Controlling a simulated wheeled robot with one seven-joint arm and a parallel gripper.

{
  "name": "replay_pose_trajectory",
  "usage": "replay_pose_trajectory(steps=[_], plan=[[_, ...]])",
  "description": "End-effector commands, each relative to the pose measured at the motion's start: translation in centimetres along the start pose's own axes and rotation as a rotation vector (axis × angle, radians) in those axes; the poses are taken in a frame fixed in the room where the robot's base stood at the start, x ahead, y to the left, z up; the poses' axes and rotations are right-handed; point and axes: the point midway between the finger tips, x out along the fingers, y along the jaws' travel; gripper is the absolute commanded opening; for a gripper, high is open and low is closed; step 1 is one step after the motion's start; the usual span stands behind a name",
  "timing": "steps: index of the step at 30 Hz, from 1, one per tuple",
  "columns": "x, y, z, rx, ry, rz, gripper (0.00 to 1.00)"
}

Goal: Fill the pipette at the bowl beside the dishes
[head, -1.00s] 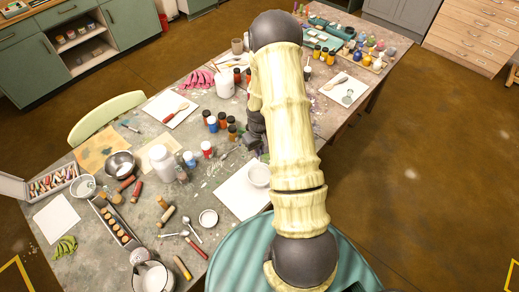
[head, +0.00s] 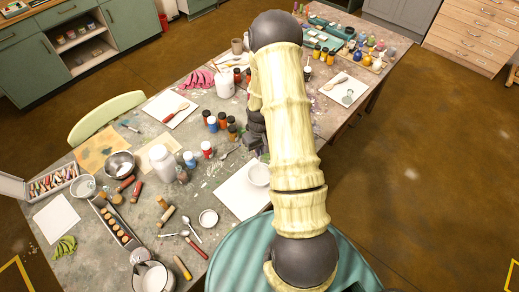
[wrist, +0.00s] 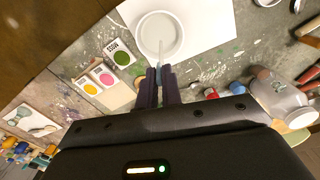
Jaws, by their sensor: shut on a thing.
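My gripper (wrist: 158,76) is shut on the pipette in the wrist view. The pipette's thin pale stem (wrist: 160,50) reaches from between the fingertips over the white bowl (wrist: 172,23). I cannot tell whether its tip touches what is in the bowl. The bowl stands on a white sheet and also shows in the head view (head: 258,175), left of my arm. Beside it in the wrist view are small dishes of green (wrist: 121,58), pink (wrist: 106,79) and yellow (wrist: 91,89) on labelled cards. In the head view my arm hides the dishes and the pipette.
A large white-lidded jar (wrist: 284,100) and several paint bottles (wrist: 238,88) stand to the right in the wrist view. The white sheet (wrist: 215,20) lies under the bowl. The table edge runs along the upper left, with brown floor (wrist: 40,30) beyond.

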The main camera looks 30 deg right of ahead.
Motion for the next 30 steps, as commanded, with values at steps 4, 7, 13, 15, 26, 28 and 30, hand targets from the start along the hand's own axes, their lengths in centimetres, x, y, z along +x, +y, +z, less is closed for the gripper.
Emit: replay_pose_trajectory(steps=[4,7,13,15,26,28,30], plan=[[0.3,0.0,0.0,0.0,0.0,0.0,0.0],[0.7,0.0,0.0,0.0,0.0,0.0,0.0],[1.6,0.0,0.0,0.0,0.0,0.0,0.0],[1.8,0.0,0.0,0.0,0.0,0.0,0.0],[3.3,0.0,0.0,0.0,0.0,0.0,0.0],[3.5,0.0,0.0,0.0,0.0,0.0,0.0],[3.8,0.0,0.0,0.0,0.0,0.0,0.0]])
